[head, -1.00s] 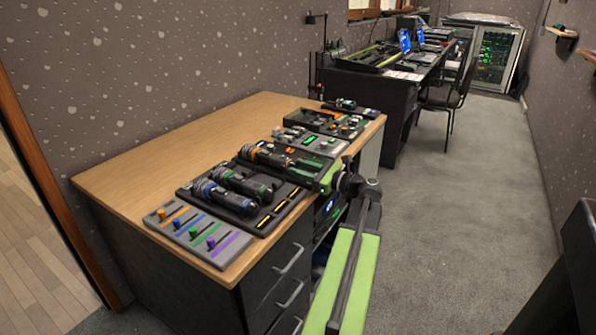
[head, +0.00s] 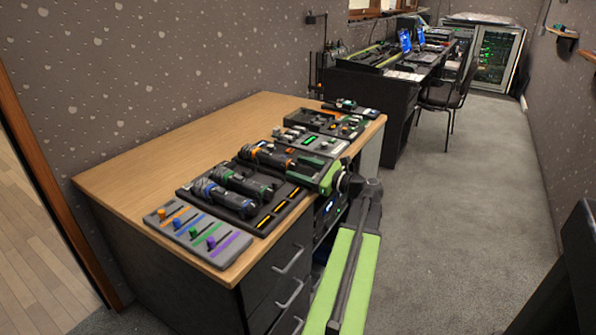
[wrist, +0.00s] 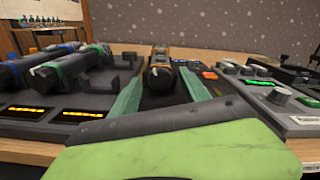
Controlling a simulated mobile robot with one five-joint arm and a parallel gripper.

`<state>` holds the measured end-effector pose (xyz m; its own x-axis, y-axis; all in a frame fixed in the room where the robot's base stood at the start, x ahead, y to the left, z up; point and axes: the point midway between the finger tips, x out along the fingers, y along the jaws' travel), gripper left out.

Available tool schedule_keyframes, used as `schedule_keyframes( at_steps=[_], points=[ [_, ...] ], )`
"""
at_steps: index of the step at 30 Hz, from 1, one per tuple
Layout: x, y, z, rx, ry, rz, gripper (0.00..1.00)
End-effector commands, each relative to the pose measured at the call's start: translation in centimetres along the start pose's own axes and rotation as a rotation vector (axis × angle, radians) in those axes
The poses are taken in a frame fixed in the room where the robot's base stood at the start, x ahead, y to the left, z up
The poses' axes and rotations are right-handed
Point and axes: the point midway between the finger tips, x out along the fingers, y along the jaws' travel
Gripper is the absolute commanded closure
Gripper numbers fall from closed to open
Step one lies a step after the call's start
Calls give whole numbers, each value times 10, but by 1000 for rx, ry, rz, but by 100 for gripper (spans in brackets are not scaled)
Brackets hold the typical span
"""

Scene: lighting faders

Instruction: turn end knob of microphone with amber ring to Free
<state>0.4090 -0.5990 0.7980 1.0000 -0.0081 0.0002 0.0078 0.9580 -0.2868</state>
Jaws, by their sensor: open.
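The microphone with the amber ring (head: 262,155) lies in the dark tray (head: 265,219), behind the blue-ringed and green-ringed ones. In the wrist view the amber-ringed microphone (wrist: 160,57) points its dark end knob (wrist: 158,77) toward me. My gripper (head: 303,165) reaches over the tray from the right. In the wrist view its green fingers (wrist: 158,83) are open, one on each side of the knob, with gaps visible. Whether either finger touches the knob, and the knob's setting, I cannot tell.
The blue-ringed (head: 224,198) and green-ringed (head: 243,182) microphones lie to the near left. A fader panel (head: 198,235) is at the desk's near end. A grey panel with a green display (wrist: 265,85) stands close right of my fingers. The desk's left side is clear.

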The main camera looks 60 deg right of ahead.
Motion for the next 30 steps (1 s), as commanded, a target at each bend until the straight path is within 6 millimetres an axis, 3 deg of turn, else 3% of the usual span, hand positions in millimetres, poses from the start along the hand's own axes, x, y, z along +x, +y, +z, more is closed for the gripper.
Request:
schedule_keyframes(
  at_steps=[5, 15, 21, 25, 30],
  points=[
    [-16, 0, 0, 0, 1, -3, 46],
    [-108, -1, 0, 0, 1, -5, 46],
    [-153, 0, 0, 0, 0, -2, 46],
    [-169, 0, 0, 0, 0, -1, 46],
    [-175, 0, 0, 0, 0, 0, 46]
  ],
)
